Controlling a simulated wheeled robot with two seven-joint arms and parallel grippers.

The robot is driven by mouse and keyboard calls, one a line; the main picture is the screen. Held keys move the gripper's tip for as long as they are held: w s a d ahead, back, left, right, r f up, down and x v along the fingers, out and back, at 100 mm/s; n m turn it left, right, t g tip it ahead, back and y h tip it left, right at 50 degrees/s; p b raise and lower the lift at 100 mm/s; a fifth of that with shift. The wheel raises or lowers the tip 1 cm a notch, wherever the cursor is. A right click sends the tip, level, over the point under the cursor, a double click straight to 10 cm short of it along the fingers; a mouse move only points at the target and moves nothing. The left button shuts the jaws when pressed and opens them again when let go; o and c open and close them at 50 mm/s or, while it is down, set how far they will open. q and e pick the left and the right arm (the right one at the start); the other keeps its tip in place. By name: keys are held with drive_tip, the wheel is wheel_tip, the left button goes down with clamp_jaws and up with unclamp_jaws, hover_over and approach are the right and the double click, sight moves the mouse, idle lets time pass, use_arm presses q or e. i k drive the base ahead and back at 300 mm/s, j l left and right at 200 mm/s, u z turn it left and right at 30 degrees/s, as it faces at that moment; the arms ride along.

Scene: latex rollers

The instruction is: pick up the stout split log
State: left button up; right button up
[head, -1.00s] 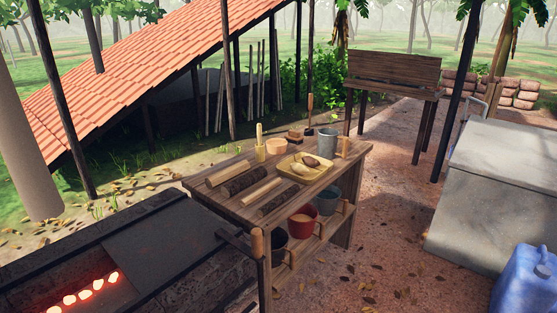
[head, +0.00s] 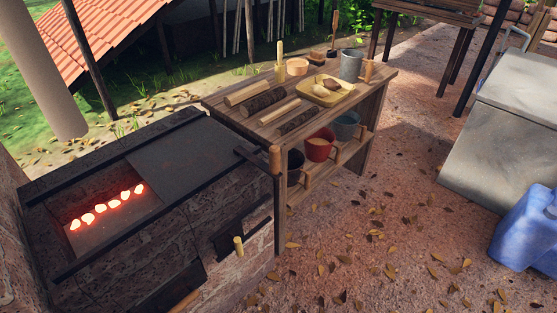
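Several pieces of wood lie side by side on the wooden table. At the back left is a thick pale piece (head: 247,93). Beside it lies a thick dark, bark-covered piece (head: 264,102). Nearer the front are a thinner pale stick (head: 279,111) and a thinner dark piece (head: 297,122). The stout split log is one of the two thick pieces; I cannot tell which at this size. Nothing holds any of them. Neither of my grippers is in view.
A brick stove (head: 255,256) with glowing embers (head: 107,208) adjoins the table.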

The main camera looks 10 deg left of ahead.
sight(232, 100)
drive_tip(key=l+u, duration=0.1)
drive_tip(key=u, duration=1.6)
drive_tip(key=l+u, duration=0.2)
drive_tip(key=l, duration=0.2)
drive_tip(key=k+l+u, duration=0.2)
drive_tip(key=l, duration=0.2)
drive_tip(key=l+u, duration=0.2)
drive_tip(key=l, duration=0.2)
drive_tip(key=k+l+u, duration=0.2)
drive_tip(key=l, duration=0.2)
drive_tip(key=i, duration=0.05)
